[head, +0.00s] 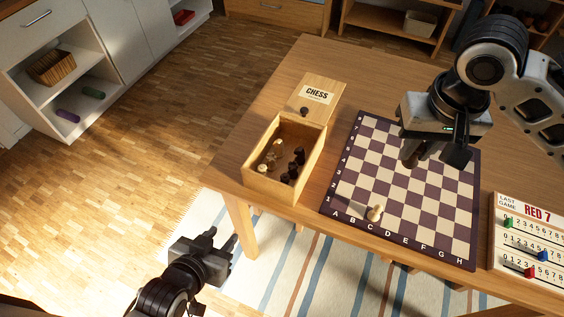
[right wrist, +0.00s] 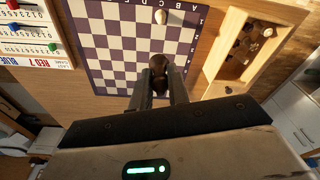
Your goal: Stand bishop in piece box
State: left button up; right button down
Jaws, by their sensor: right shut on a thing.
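My right gripper (head: 432,160) is over the far middle of the chessboard (head: 364,187), shut on a dark chess piece (right wrist: 158,66). That piece shows between the fingers in the right wrist view; its shape is too small to name surely. I cannot tell if its base touches the board. The open wooden piece box (head: 311,160) stands left of the board, with several light and dark pieces inside. A light chess piece (head: 375,213) stands on the board's near edge row. My left gripper (head: 222,241) is open and empty, off the table's near left side.
The box's lid (head: 315,92), marked CHESS, lies at its far end with a dark knob (head: 304,111). A score board (head: 530,238) lies right of the chessboard on the table (head: 240,162). Bare table lies left of the box. A striped rug (head: 295,262) is below.

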aim_at(297, 145)
jog(key=u, duration=2.05)
jog(key=i, duration=1.75)
jog(key=z, duration=2.8)
